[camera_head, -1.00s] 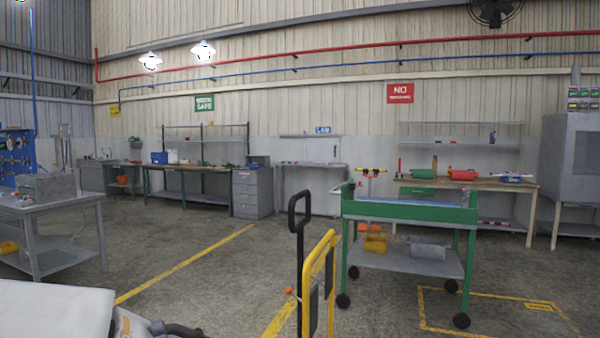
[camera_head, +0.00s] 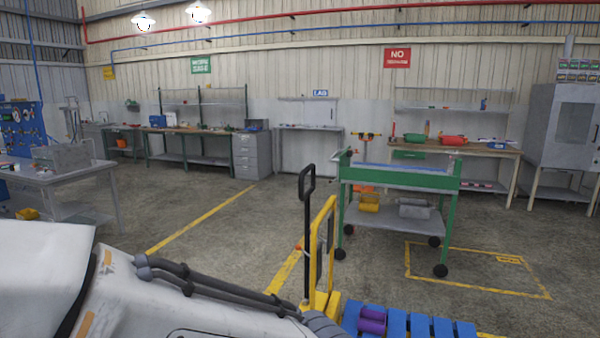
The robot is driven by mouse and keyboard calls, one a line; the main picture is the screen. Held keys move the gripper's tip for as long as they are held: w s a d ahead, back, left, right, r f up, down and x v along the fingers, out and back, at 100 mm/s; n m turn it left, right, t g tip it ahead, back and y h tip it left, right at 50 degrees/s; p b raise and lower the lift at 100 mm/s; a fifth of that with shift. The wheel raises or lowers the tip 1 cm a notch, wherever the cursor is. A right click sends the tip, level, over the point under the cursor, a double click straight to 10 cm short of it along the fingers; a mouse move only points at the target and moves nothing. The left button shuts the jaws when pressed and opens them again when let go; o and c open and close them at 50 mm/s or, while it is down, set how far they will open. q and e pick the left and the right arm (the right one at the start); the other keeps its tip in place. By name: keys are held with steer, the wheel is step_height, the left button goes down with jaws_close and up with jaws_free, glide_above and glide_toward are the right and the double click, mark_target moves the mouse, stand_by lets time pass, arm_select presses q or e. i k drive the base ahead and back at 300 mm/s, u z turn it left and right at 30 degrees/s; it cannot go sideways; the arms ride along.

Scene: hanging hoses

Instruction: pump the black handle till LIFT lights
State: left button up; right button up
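The black handle (camera_head: 307,225) is a tall upright loop-topped bar in the middle of the view. It stands at the yellow frame (camera_head: 328,250) of what looks like a pallet truck. Blue slats (camera_head: 408,322), like a pallet, lie beside the truck's base at the bottom edge. A purple roll-like thing (camera_head: 372,322) lies on them. A LIFT light cannot be made out. My white arm with dark hoses comes in from the lower left and reaches toward the truck's base. Neither gripper shows.
A green-framed cart (camera_head: 400,180) on black wheels stands just behind and right of the handle. A grey table (camera_head: 50,178) is at the left. Workbenches line the back wall. The floor between the left table and the truck is open, with yellow lines.

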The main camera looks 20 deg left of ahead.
mark_target(306, 197)
steer(key=u, duration=0.6)
steer(key=i, duration=0.7)
steer(key=u, duration=0.85)
steer(key=i, duration=1.55)
steer(key=z, duration=1.05)
steer(key=i, duration=0.5)
steer(key=z, duration=0.45)
